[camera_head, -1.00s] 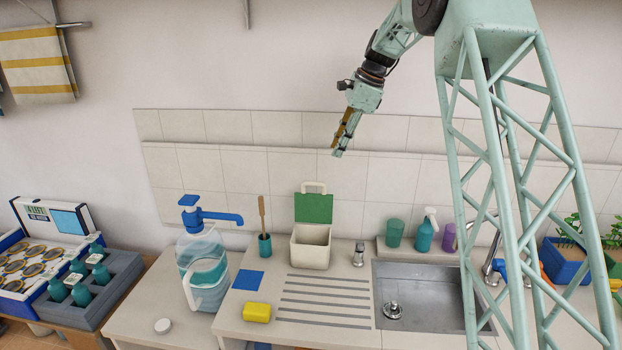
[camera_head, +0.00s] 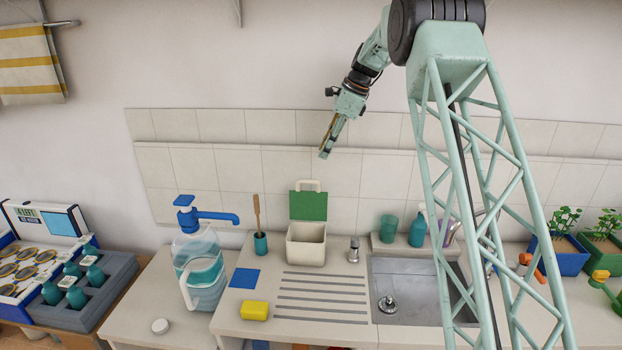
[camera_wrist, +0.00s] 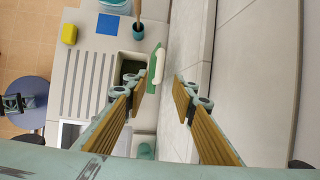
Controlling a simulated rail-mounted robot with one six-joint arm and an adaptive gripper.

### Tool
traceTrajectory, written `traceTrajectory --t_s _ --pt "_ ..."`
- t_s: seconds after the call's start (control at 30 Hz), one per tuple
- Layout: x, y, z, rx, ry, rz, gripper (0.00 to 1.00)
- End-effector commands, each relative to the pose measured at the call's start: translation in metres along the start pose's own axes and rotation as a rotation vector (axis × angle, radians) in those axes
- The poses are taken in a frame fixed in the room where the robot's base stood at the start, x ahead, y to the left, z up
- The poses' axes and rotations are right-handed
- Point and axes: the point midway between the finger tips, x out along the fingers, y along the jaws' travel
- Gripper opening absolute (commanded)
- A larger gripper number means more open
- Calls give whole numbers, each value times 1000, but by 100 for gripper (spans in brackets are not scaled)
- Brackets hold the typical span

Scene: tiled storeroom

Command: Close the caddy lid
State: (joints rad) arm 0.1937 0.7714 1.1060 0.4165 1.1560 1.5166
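The caddy (camera_head: 306,249) is a cream box on the counter beside the sink. Its green lid (camera_head: 308,206) stands raised at the back, against the tiled wall, and the box mouth is open. In the wrist view the lid (camera_wrist: 156,68) shows edge-on beside the dark caddy opening (camera_wrist: 131,65). My gripper (camera_head: 324,154) is in the air above and slightly right of the caddy, pointing down, not touching it. In the wrist view its two fingers (camera_wrist: 158,92) are spread apart with nothing between them.
A brush in a teal cup (camera_head: 261,243) stands left of the caddy, and a water jug with a blue pump (camera_head: 200,265) farther left. The tiled wall (camera_head: 240,170) is close behind.

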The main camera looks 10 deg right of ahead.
Motion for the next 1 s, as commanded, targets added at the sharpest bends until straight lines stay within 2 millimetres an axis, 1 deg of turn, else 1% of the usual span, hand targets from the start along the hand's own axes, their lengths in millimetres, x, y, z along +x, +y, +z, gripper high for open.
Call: traceTrajectory --t_s 0.17,0.37,1.0 --pt "8 1 0 0 0 2 25" --pt "25 1 0 0 0 3 25" --pt "107 1 0 0 1 3 25"
